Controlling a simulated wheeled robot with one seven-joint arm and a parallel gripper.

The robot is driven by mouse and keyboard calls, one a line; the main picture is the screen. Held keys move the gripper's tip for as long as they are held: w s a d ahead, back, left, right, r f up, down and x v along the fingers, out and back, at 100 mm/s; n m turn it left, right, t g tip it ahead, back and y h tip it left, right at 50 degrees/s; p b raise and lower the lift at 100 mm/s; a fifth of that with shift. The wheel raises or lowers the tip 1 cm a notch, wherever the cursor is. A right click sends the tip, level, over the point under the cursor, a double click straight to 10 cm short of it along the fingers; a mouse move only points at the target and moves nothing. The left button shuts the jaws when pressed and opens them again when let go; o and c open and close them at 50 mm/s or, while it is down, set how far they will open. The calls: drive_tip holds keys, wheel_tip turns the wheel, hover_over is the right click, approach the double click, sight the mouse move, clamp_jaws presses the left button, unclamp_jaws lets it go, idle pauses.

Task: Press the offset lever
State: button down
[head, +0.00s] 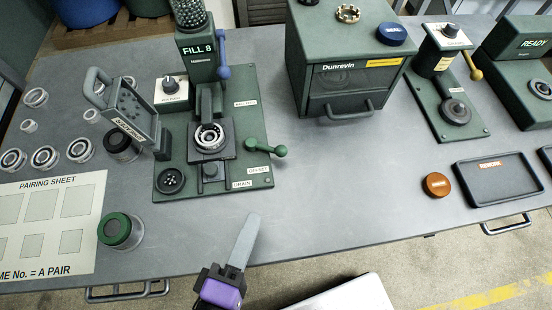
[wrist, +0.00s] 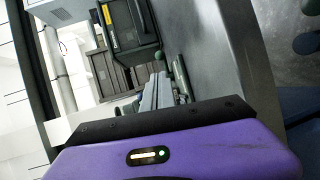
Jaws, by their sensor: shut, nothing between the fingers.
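The offset lever is a green lever with a ball end (head: 270,149) at the right edge of the green filling machine's base (head: 240,115), just above the "OFFSET" label (head: 258,169).
A ring sits on the machine's small stand (head: 209,137). A blue lever (head: 222,55) is higher up. The green "Dunrevin" box (head: 345,75) stands to the right. A green-topped jar (head: 120,231) stands left of my gripper.

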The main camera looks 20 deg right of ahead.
sight(279, 156)
drive_tip(key=x, duration=1.4)
drive_tip(key=shift+d, duration=0.1)
